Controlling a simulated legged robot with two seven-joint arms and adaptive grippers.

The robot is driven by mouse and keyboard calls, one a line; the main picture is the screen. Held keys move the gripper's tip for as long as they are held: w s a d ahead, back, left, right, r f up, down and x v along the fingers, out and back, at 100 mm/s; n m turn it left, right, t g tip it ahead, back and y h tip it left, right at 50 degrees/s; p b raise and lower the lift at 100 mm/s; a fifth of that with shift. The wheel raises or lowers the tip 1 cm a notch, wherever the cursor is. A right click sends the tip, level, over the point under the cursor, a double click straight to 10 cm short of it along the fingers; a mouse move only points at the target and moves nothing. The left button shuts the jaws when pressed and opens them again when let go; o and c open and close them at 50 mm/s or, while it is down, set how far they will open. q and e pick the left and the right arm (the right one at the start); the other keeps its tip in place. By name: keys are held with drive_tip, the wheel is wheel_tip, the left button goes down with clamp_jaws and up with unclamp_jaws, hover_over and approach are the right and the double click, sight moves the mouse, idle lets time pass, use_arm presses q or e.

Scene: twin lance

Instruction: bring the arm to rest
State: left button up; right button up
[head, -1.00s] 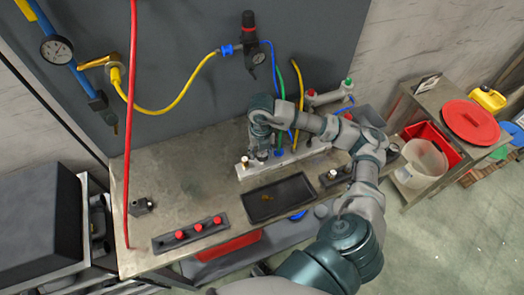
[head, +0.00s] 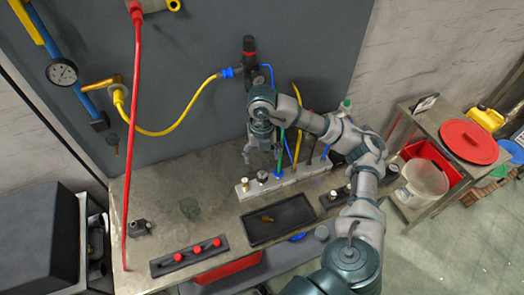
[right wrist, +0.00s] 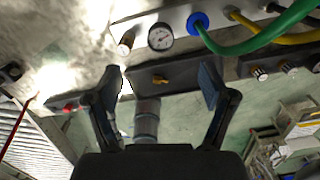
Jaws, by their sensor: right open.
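My right arm reaches from the lower right over the bench (head: 160,190). My right gripper (head: 262,158) hangs above the bench, close to the left part of the pale manifold block (head: 290,181). In the right wrist view its two fingers (right wrist: 162,82) are spread apart with nothing held between them. I cannot tell the exact height of the fingers above the bench. My left gripper is in neither view.
A dark tray (head: 290,232) holding a small brass-coloured piece (head: 266,218) lies before the manifold. A strip with red knobs (head: 182,258) lies to its left. Yellow (head: 180,128), green and blue hoses hang near the arm. A red hose (head: 131,160) crosses the left. The left bench top is mostly clear.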

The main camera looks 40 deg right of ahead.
drive_tip(key=shift+d+r, duration=0.15)
drive_tip(key=shift+r, duration=0.8)
